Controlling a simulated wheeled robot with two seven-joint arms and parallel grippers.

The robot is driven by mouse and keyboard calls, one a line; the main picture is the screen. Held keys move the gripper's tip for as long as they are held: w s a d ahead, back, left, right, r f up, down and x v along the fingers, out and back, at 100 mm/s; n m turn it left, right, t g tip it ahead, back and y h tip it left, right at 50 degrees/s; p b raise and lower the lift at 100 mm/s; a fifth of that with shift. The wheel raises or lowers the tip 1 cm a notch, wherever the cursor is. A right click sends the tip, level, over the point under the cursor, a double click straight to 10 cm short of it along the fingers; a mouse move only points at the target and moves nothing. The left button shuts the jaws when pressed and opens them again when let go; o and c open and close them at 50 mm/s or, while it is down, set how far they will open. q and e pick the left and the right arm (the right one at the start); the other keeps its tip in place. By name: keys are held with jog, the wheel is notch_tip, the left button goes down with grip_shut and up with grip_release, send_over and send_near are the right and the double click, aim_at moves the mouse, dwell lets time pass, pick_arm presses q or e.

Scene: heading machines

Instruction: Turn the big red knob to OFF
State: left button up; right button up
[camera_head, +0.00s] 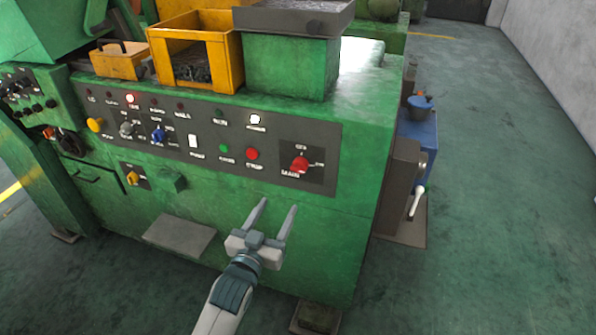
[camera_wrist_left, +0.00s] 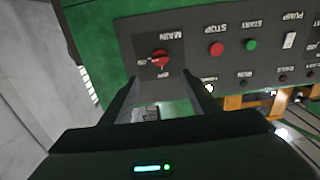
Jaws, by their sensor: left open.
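The big red knob (camera_head: 299,164) sits on a dark square plate labelled MAIN at the right end of the machine's grey control panel. It also shows in the left wrist view (camera_wrist_left: 160,58), just beyond the fingers. Its exact setting is too small to tell for sure. My left gripper (camera_head: 277,207) is open and empty, below and a little left of the knob in the head view, apart from it. In the left wrist view my left gripper (camera_wrist_left: 165,82) has its two fingers spread, with the knob ahead near the left finger. My right gripper is not in view.
The grey panel (camera_head: 215,160) holds a red STOP button (camera_head: 252,154), a green START button (camera_head: 224,148) and several smaller knobs. Yellow bins (camera_head: 205,75) stand on top of the green machine (camera_head: 330,235). Open floor (camera_head: 500,200) lies to the right.

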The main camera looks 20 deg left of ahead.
aim_at(297, 172)
pick_arm(q)
jog(key=w+p, duration=0.1)
jog(key=w, duration=0.4)
jog(key=w+p, duration=0.1)
jog(key=w, duration=0.4)
jog(key=w+p, duration=0.1)
jog(key=w, duration=0.4)
jog(key=shift+d+p, duration=0.25)
jog(key=shift+p, duration=0.1)
jog(key=shift+w, duration=1)
jog(key=c, duration=1)
